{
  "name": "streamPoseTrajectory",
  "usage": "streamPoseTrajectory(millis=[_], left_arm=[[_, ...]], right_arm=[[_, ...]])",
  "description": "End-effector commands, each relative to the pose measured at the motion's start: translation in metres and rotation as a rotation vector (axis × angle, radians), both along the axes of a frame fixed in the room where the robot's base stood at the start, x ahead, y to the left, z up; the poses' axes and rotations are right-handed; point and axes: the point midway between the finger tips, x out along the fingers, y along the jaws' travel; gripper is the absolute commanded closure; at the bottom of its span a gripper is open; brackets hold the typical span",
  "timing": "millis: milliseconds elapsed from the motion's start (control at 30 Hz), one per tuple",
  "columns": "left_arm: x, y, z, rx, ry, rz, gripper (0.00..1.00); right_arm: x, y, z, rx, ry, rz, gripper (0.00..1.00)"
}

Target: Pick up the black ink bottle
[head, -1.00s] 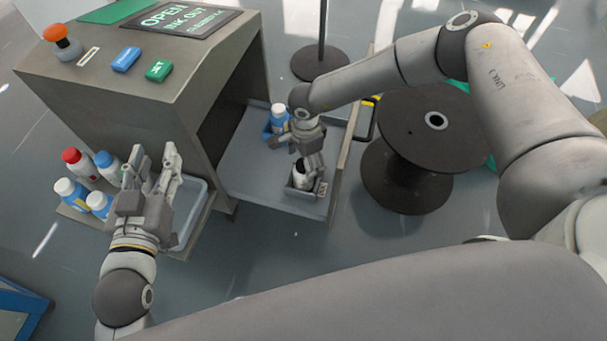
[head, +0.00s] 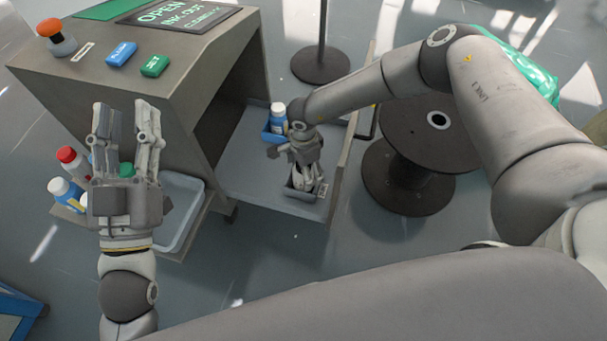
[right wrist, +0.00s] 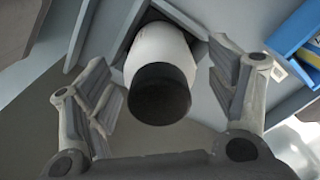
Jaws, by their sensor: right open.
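The black ink bottle (right wrist: 160,70), white with a black cap, stands in a grey square holder on the pull-out tray. In the right wrist view its cap faces the camera, between the two fingers. My right gripper (right wrist: 165,95) is open around the bottle, with a gap on both sides. In the head view this gripper (head: 305,183) is over the holder (head: 318,207) and mostly hides the bottle. My left gripper (head: 121,112) is open and empty, raised in front of the machine, with its fingers pointing away.
A blue-and-white bottle (head: 278,118) stands in a blue holder farther back on the tray (head: 245,170). Several capped bottles, one red-capped (head: 72,160), stand on a side shelf partly behind my left gripper. A dark cable spool (head: 420,140) stands right of the tray.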

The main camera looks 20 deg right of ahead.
Motion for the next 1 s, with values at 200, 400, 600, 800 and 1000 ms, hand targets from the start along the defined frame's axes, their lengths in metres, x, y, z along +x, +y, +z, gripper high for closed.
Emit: streamPoseTrajectory(millis=[200, 400, 600, 800, 1000], left_arm=[[0.0002, 0.0000, -0.0001, 0.000, 0.001, 0.000, 0.60], [0.0002, -0.0002, -0.0003, 0.001, 0.002, 0.000, 0.60], [0.0003, -0.0003, -0.0004, 0.001, 0.002, 0.000, 0.60], [0.0004, -0.0002, -0.0003, 0.001, 0.003, 0.000, 0.60], [0.0030, -0.0002, -0.0045, 0.010, 0.036, 0.001, 0.60]], right_arm=[[-0.0002, 0.0000, 0.0001, 0.000, 0.000, 0.000, 0.34], [-0.0002, 0.0000, 0.0001, 0.000, 0.000, 0.000, 0.60], [0.0003, 0.0001, 0.0006, 0.000, -0.001, 0.000, 0.77], [0.0003, 0.0000, 0.0010, 0.000, -0.001, 0.000, 0.77], [0.0004, -0.0001, 0.0066, 0.000, -0.001, 0.000, 0.77]])
